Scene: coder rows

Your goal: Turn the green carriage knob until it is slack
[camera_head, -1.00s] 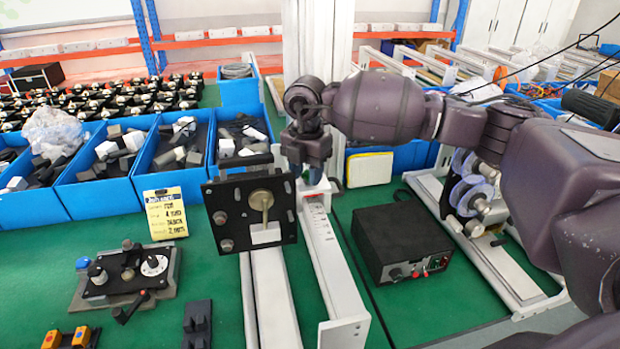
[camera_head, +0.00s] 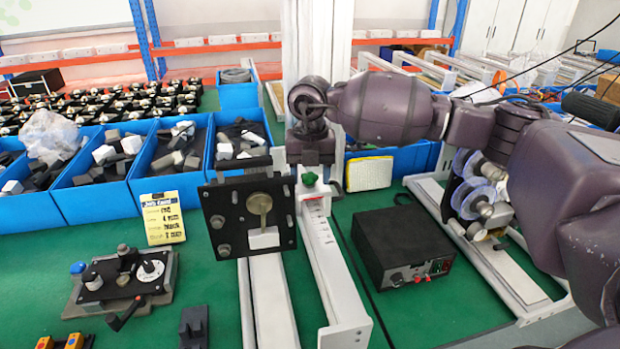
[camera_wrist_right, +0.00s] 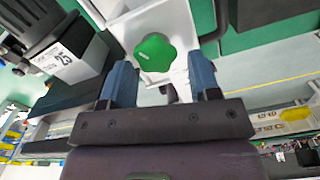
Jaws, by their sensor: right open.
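The green carriage knob (camera_head: 309,179) sits on top of a white rail carriage with a printed scale (camera_head: 319,220), right of a black plate. In the right wrist view the lobed knob (camera_wrist_right: 155,52) shows just beyond the fingertips, between their lines. My right gripper (camera_head: 311,165) is just above and behind the knob in the head view, where its fingers are hardly visible. In the wrist view its two blue fingers (camera_wrist_right: 160,68) are spread apart with nothing held between them. I cannot tell the exact gap to the knob. My left gripper is not in view.
The black upright plate (camera_head: 230,215) with a brass knob (camera_head: 259,205) stands close left of the carriage. A black power box (camera_head: 405,245) is on the right. Blue bins (camera_head: 105,200) and a yellow card (camera_head: 163,217) are left.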

